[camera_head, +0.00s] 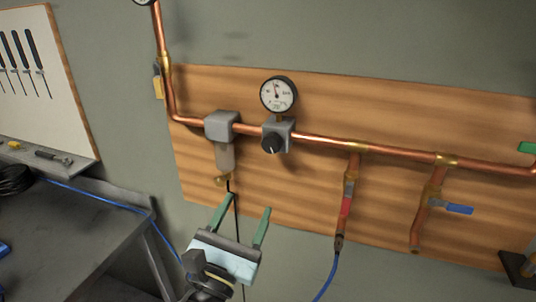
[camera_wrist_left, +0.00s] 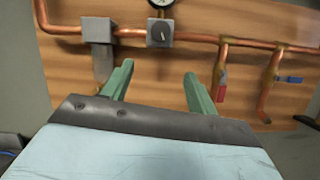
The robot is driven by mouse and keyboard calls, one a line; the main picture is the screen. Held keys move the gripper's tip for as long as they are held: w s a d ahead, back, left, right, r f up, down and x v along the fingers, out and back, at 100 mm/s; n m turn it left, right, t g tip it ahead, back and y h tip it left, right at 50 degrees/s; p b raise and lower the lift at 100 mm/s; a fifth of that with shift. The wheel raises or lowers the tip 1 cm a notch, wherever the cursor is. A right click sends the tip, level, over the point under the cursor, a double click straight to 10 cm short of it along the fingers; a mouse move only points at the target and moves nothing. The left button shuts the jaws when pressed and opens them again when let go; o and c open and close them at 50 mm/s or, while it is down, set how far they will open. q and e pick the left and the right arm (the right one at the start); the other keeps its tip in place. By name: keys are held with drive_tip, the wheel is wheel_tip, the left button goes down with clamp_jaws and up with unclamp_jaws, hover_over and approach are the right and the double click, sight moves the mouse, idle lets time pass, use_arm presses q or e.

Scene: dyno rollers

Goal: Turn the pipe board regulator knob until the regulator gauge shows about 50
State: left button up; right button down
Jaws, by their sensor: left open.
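The regulator knob (camera_head: 271,142) is black with a white mark and sits on the front of a grey regulator block (camera_head: 285,131) on the copper pipe. The knob also shows in the left wrist view (camera_wrist_left: 158,36), above and between my fingers. The round white regulator gauge (camera_head: 278,95) stands above the block; its needle points nearly straight up, slightly left, and its numbers are too small to read. In the wrist view the gauge (camera_wrist_left: 161,2) is mostly cut off. My left gripper (camera_head: 247,207) is open with green fingers, empty, below the knob and apart from it. My right gripper does not show.
A wooden board (camera_head: 400,105) carries the copper pipes. A grey filter (camera_head: 222,127) with a bowl is left of the regulator. Red-handled (camera_head: 346,205) and blue-handled (camera_head: 459,209) valves hang at right. A dark workbench (camera_head: 75,225) stands at left. A blue hose (camera_head: 328,278) hangs below.

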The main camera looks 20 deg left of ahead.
sight(270, 148)
use_arm(q)
drive_tip(key=p+x, duration=0.1)
drive_tip(key=x, duration=0.3)
drive_tip(key=r+p+x, duration=0.1)
drive_tip(key=x, duration=0.3)
drive_tip(key=p+x, duration=0.2)
drive_tip(key=x, duration=0.2)
drive_tip(key=shift+s+r, duration=0.3)
drive_tip(key=shift+r, duration=0.1)
drive_tip(key=shift+w+r, duration=0.15)
drive_tip(key=shift+w, duration=0.55)
drive_tip(key=shift+c, duration=0.3)
drive_tip(key=c, duration=0.9)
